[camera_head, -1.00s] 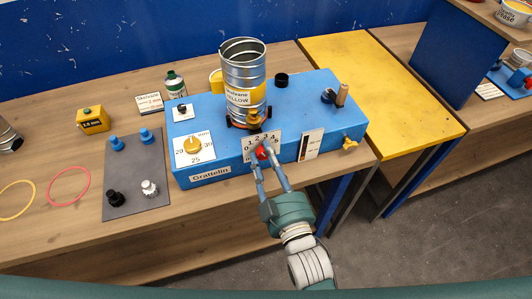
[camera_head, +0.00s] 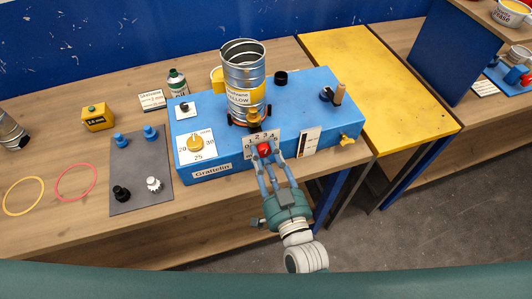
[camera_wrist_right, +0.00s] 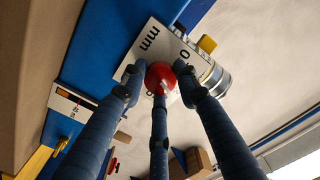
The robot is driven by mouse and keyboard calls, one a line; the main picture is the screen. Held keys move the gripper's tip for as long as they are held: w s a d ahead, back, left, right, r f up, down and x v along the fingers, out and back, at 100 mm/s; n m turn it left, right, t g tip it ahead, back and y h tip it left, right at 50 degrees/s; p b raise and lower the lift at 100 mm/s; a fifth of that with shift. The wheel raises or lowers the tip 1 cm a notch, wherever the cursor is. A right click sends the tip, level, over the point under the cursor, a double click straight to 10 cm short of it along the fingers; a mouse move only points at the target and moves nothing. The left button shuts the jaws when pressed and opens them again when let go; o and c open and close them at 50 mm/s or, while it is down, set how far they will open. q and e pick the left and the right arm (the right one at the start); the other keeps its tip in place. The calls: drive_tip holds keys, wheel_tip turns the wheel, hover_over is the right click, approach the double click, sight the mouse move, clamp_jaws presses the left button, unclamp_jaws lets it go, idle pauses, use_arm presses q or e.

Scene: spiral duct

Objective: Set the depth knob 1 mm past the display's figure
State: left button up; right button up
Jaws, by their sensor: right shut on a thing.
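The red depth knob (camera_head: 264,149) sits on the front of the blue machine (camera_head: 310,100), at a white plate (camera_head: 252,142) with small figures. In the right wrist view, the knob (camera_wrist_right: 160,76) is between the blue-grey fingers, and "mm" and "0" show on the plate (camera_wrist_right: 150,42). My right gripper (camera_head: 265,157) is shut on the knob. The knob's pointer cannot be made out. A yellow display box (camera_head: 97,117) stands on the bench at left; its mm figure is too small to read surely. My left gripper is not in view.
A yellow-pointer dial (camera_head: 195,144) is at the machine's left front. A steel duct (camera_head: 243,80) stands on top. A yellow tap (camera_head: 350,140) sits at the right front. A grey mat (camera_head: 142,175) with blue, black and white knobs lies at left.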

drive_tip(key=shift+s+a+f, duration=0.1)
drive_tip(key=shift+s+f, duration=0.05)
drive_tip(key=shift+f, duration=0.3)
drive_tip(key=o, duration=1.1)
drive_tip(key=shift+o, duration=0.3)
drive_tip(key=shift+r, duration=0.15)
drive_tip(key=v, duration=1.2)
drive_tip(key=shift+r, duration=0.1)
